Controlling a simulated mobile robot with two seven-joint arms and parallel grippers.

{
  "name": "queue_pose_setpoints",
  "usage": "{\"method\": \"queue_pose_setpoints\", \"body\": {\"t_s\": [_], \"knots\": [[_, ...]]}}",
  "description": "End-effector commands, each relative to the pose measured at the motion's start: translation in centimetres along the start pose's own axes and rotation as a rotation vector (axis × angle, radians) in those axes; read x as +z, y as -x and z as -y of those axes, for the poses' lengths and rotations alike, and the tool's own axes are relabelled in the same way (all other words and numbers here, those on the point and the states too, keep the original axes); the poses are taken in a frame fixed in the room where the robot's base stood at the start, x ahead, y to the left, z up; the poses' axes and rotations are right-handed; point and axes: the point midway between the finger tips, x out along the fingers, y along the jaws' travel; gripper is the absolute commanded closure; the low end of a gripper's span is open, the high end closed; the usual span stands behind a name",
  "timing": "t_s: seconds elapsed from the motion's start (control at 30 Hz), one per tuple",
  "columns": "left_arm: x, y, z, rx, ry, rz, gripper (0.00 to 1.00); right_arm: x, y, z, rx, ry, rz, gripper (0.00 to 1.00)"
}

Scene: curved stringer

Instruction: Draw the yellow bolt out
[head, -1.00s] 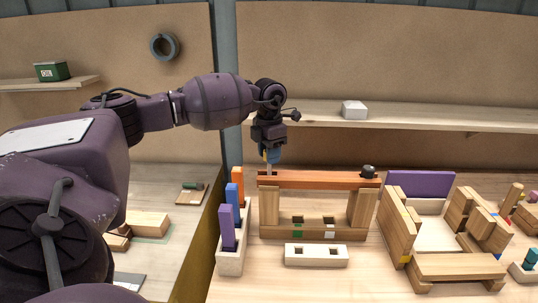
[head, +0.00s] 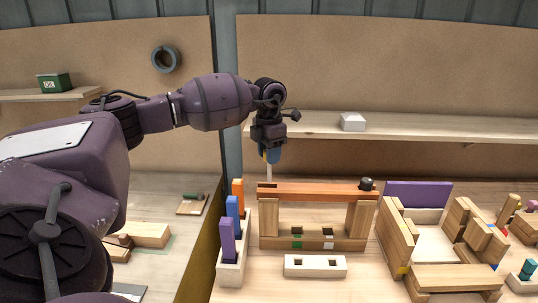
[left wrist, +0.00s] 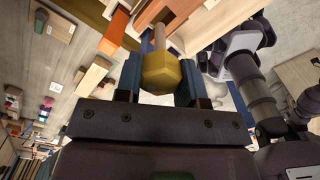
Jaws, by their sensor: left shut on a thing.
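The yellow bolt (left wrist: 160,72) has a faceted yellow head, held between the blue finger pads of my left gripper (left wrist: 160,82) in the left wrist view. In the head view its pale shaft (head: 269,172) hangs upright below my left gripper (head: 270,155), above the left end of the orange-brown beam (head: 312,192). I cannot tell whether the shaft's tip is still in the beam. The beam lies across two wooden posts. A dark knob (head: 367,184) sits at its right end. My right gripper cannot be made out.
A pale block with two square holes (head: 315,266) lies in front of the beam. A rack with orange, blue and purple pegs (head: 231,270) stands to the left. A wooden frame (head: 440,245) with a purple panel stands to the right. A shelf (head: 400,125) runs behind.

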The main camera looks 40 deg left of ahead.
Motion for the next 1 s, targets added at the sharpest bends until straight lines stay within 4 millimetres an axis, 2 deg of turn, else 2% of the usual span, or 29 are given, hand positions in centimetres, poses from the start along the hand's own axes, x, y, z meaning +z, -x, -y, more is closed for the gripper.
{"method": "queue_pose_setpoints", "body": {"t_s": [0.53, 1.0], "knots": [[0.0, 2.4, 0.0, 0.000, 0.000, 0.000, 0.93, -0.7, 0.7, -0.1, 0.000, -0.001, 0.007, 0.42], [0.0, 3.9, 0.0, 0.000, 0.000, 0.000, 0.93, -0.6, 1.1, -0.1, 0.000, -0.003, 0.023, 0.42]]}}
